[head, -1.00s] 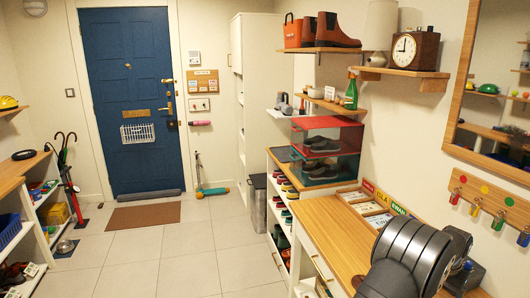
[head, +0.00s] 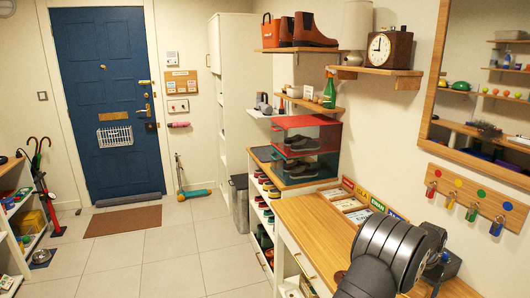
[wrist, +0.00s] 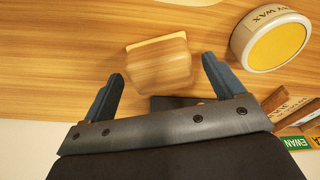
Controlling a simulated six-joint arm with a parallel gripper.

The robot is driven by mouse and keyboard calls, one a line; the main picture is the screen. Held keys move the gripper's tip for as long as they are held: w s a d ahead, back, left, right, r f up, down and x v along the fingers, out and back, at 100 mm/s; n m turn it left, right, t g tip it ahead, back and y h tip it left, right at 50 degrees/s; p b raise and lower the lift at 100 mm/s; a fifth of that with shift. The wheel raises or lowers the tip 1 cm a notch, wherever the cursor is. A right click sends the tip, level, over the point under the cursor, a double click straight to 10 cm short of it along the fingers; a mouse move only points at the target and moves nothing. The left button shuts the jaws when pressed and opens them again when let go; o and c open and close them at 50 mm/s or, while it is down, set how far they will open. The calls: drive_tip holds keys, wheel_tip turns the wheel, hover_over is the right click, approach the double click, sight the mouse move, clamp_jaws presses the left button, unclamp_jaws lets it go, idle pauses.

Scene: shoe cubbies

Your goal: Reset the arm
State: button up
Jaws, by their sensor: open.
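My gripper (wrist: 162,68) is open in the wrist view, with two dark blue-grey fingers spread apart and nothing gripped. A small wooden block-like piece (wrist: 158,64) shows just beyond and between the fingertips, with visible room on either side. The wood-grain counter top (wrist: 60,65) fills most of the wrist view behind it. In the head view my grey ringed arm stands at the lower right over the counter (head: 310,215); the gripper itself is hidden there.
A round wax tin (wrist: 272,42) lies right of the fingers, and name tags (wrist: 297,143) are at the lower right. In the head view, a red-topped shoe box (head: 307,135) stands behind the counter. Key hooks (head: 465,195) hang right of my arm. The tiled floor (head: 150,262) is open.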

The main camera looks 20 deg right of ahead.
wheel_tip(320, 180, down, 2)
drive_tip(key=shift+d+f, duration=0.1)
wheel_tip(320, 180, up, 5)
drive_tip(key=shift+f, duration=0.15)
drive_tip(key=s+a+r, duration=0.1)
drive_tip(key=s+r, duration=0.6)
drive_tip(key=s, duration=0.4)
drive_tip(key=w+a+n, duration=0.2)
drive_tip(key=w+a, duration=0.8)
drive_tip(key=w, duration=0.3)
drive_tip(key=w+a+n, duration=0.2)
drive_tip(key=w+a, duration=0.7)
drive_tip(key=w, duration=0.4)
drive_tip(key=w+a+n, duration=0.1)
drive_tip(key=w+a, duration=0.5)
drive_tip(key=a, duration=0.6)
drive_tip(key=w+a+n, duration=0.2)
drive_tip(key=w+a, duration=0.4)
drive_tip(key=a, duration=0.7)
drive_tip(key=shift+t+y, duration=0.3)
drive_tip(key=shift+t, duration=0.1)
drive_tip(key=shift+a, duration=0.1)
